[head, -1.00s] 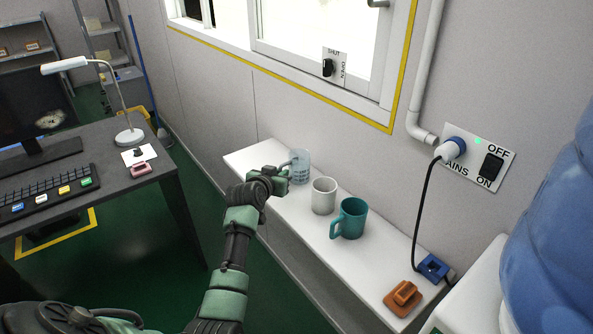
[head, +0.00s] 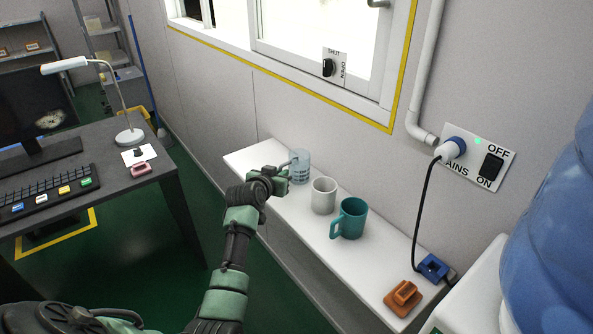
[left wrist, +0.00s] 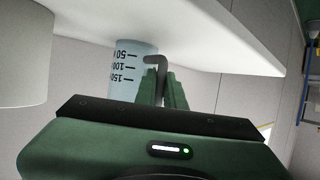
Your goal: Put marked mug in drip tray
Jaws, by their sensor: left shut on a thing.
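The marked mug (head: 300,168) is pale blue and see-through, with dark measuring lines and numbers. It stands on the white bench at the far end of a row of mugs. In the left wrist view the marked mug (left wrist: 128,72) appears upside down, with 50, 100 and 150 readable. My left gripper (head: 282,179) is at its handle, on the near left side. In the left wrist view its green fingers (left wrist: 163,86) are shut on the grey handle. I cannot make out a drip tray. My right gripper is not in view.
A white mug (head: 323,195) and a teal mug (head: 350,218) stand close by on the bench (head: 375,262). An orange block (head: 403,298) and a blue holder (head: 432,268) lie at its near end. A large blue bottle (head: 555,230) is at right. The wall rises behind the bench.

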